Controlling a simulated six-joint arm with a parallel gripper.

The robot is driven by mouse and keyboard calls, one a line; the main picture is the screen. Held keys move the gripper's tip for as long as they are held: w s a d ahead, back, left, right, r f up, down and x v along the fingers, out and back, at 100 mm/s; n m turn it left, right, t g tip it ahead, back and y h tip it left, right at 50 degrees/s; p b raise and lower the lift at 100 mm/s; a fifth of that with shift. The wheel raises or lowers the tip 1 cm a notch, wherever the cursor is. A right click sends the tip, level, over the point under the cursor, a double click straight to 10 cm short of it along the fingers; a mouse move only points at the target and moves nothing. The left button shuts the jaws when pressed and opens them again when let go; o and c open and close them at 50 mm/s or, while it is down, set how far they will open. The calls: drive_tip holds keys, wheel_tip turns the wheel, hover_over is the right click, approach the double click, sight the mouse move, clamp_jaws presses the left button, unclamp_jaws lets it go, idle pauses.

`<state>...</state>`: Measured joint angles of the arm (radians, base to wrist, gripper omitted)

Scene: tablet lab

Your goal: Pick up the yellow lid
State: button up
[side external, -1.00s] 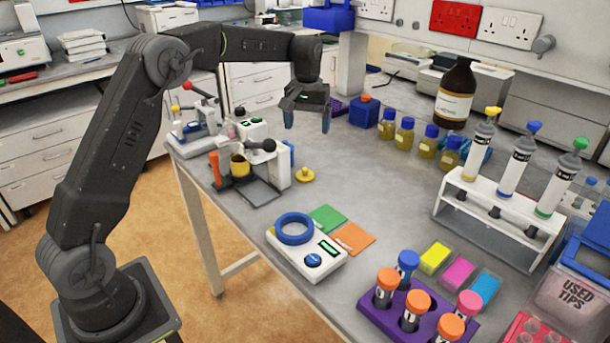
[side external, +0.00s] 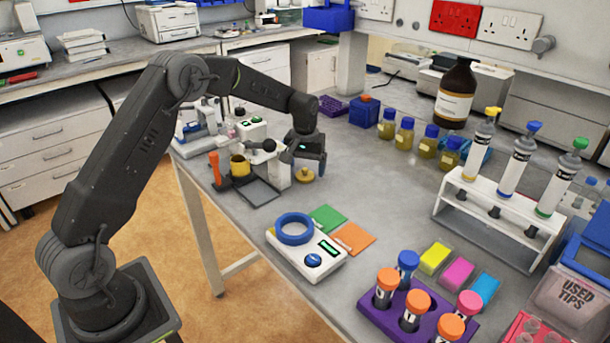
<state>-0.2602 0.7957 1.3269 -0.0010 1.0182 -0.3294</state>
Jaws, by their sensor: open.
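The yellow lid (side external: 305,175) is a small round disc with a knob, lying on the grey bench just right of the tablet press device. The fingers are open. I cannot tell how high the fingertips are above the bench or whether they touch the lid. The far finger is partly hidden behind the gripper and the device.
The device with a yellow cup (side external: 240,166) stands close at the left. A scale with a blue ring (side external: 294,229) is in front, beside green (side external: 327,218) and orange (side external: 353,238) cards. Yellow bottles (side external: 404,136) stand behind right. Bench right of the lid is clear.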

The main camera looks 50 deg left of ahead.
drive_tip(key=shift+f, duration=0.5)
drive_tip(key=c, duration=1)
